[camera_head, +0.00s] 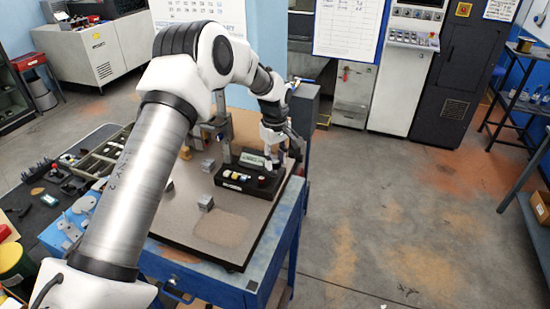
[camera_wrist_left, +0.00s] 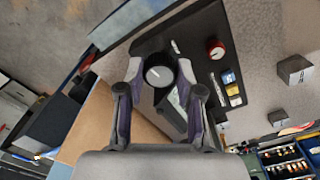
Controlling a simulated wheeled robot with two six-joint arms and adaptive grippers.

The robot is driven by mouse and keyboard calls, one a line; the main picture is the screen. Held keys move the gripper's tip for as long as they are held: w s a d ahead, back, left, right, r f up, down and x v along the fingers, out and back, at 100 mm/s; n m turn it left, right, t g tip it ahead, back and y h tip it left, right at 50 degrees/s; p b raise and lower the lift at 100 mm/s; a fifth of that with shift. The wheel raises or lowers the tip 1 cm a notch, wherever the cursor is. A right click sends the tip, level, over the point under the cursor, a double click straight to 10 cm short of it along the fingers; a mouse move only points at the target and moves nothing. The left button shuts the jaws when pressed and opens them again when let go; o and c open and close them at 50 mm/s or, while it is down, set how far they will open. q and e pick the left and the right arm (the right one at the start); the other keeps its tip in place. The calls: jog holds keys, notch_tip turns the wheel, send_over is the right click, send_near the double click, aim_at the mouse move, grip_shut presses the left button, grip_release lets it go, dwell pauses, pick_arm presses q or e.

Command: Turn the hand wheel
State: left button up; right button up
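A dark round knob with a pale mark, apparently the hand wheel (camera_wrist_left: 158,74), shows in the left wrist view between the fingertips of my left gripper (camera_wrist_left: 160,70). One fingertip is on either side of it. A small gap seems to show, but contact is hard to judge. In the head view my left gripper (camera_head: 272,158) points down at the far right end of the black control box (camera_head: 234,184) on the bench; the wheel is hidden there. The box also shows in the left wrist view (camera_wrist_left: 203,60). My right gripper is not in view.
The box carries a red knob (camera_wrist_left: 216,50) and yellow and blue switches beside the wheel, plus a small display (camera_head: 253,158). Small metal blocks (camera_head: 206,202) lie on the brown bench top (camera_head: 190,222). A parts tray (camera_head: 104,150) is at the left. The bench's front right is clear.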

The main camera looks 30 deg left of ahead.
pick_arm(q)
jog(key=shift+m, duration=0.3)
jog(key=m, duration=0.2)
jog(key=shift+m, duration=0.3)
jog(key=m, duration=0.4)
jog(key=shift+a+r+m, duration=0.1)
jog(key=shift+m, duration=0.2)
jog(key=m, duration=0.4)
jog(key=shift+w, duration=0.1)
jog(key=m, duration=0.9)
jog(key=shift+m, duration=0.3)
jog(key=m, duration=0.5)
jog(key=shift+m, duration=0.3)
